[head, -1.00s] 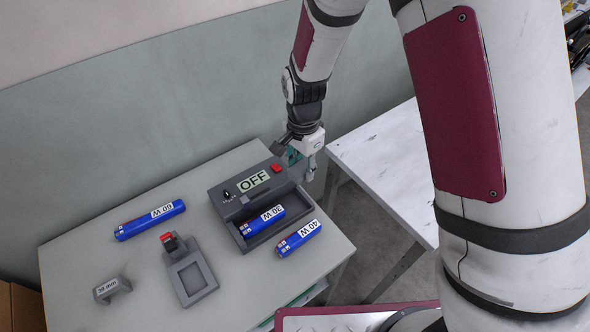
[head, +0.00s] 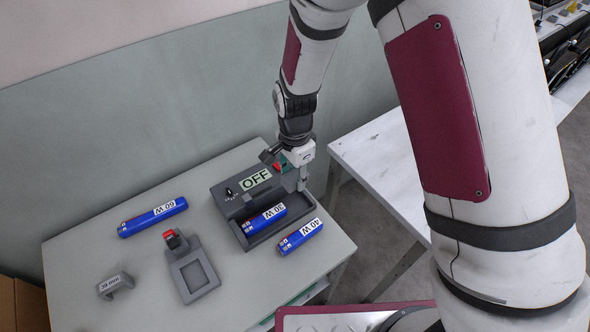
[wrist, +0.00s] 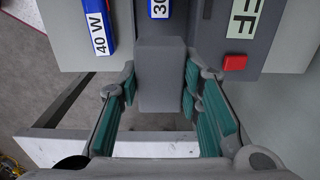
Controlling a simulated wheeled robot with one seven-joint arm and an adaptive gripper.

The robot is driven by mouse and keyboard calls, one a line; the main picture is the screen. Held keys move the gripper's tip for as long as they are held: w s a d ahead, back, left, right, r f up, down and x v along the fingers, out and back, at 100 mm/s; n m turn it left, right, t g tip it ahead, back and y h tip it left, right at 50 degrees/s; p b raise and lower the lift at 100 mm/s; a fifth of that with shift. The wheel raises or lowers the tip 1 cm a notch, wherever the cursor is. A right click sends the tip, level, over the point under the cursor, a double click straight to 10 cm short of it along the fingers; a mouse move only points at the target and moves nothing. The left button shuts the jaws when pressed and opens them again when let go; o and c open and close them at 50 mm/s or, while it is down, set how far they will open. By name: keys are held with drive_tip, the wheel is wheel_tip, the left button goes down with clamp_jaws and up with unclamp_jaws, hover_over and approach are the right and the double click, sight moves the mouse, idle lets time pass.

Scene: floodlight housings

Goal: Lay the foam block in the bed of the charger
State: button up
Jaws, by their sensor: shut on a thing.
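The charger (head: 228,204) is a grey box with an OFF label, a red button and an open bed (head: 262,238) along its front. A blue 30 W battery (head: 264,219) lies in the bed and also shows in the wrist view (wrist: 159,8). The foam block (wrist: 160,75) is a plain grey block in the wrist view, between the teal finger pads. My gripper (wrist: 160,95) is shut on it. In the head view my gripper (head: 296,176) is at the charger's right end, where I cannot make out the block clearly.
A blue 40 W battery (head: 300,238) lies just in front of the charger, and a 60 W one (head: 152,217) at the back left. A grey fixture with a red part (head: 192,275) and a 38 mm piece (head: 115,285) stand left. A white table (head: 385,165) is at right.

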drive_tip(key=b, duration=0.2)
hover_over(294, 204)
drive_tip(key=shift+s+d+f, duration=0.1)
drive_tip(key=shift+f, duration=1.9)
drive_tip(key=shift+s+d+f, duration=0.1)
drive_tip(key=shift+f, duration=1.9)
drive_tip(key=shift+f+b, duration=0.7)
drive_tip(key=shift+f, duration=0.8)
drive_tip(key=o, duration=0.9)
drive_tip(key=shift+w, duration=0.1)
drive_tip(key=shift+a+r, duration=0.1)
drive_tip(key=shift+r, duration=0.05)
drive_tip(key=shift+w+r, duration=0.1)
drive_tip(key=shift+r, duration=0.15)
wheel_tip(294, 204, up, 10)
drive_tip(key=shift+f, duration=0.1)
drive_tip(key=shift+s+r, duration=0.25)
drive_tip(key=shift+r, duration=0.5)
